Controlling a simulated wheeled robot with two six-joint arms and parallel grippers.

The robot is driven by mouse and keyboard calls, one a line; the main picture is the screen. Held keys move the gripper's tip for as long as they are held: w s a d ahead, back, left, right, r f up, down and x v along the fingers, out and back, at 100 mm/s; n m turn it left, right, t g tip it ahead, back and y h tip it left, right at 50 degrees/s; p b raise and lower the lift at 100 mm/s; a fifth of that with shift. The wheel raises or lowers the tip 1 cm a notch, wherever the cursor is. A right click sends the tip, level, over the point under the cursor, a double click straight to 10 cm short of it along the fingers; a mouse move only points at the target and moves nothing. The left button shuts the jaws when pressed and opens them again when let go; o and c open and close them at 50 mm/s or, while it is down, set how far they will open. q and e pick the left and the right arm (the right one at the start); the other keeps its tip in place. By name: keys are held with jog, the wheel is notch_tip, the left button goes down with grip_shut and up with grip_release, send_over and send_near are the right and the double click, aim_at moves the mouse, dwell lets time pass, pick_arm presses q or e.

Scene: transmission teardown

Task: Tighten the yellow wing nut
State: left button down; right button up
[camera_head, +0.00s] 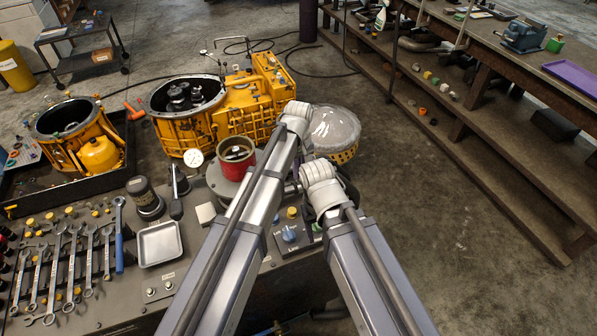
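I cannot clearly make out a yellow wing nut. A small yellow part (292,212) sits on the bench's front panel, just above a blue knob (289,234); it is too small to tell what it is. My two arms reach up from the bottom centre, and their pale ridged joints lie close together over the far side of the bench. Both grippers are hidden behind my own arm links, so I cannot see their fingers or whether they hold anything. The arms also cover part of the bench around the red-rimmed cup (236,153).
Yellow transmission housings (241,119) stand beyond the bench, with a clear dome (334,130) beside them. Wrenches, including a blue-handled one (119,250), and a metal tray (159,244) lie at left. A long workbench (500,66) runs along the right; the floor between is open.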

pick_arm(q)
jog(key=shift+m, duration=0.3)
jog(key=m, duration=0.3)
jog(key=shift+m, duration=0.4)
jog(key=m, duration=0.4)
jog(key=shift+m, duration=0.3)
jog(key=m, duration=0.4)
jog(key=shift+m, duration=2.4)
jog(key=c, duration=1)
grip_release()
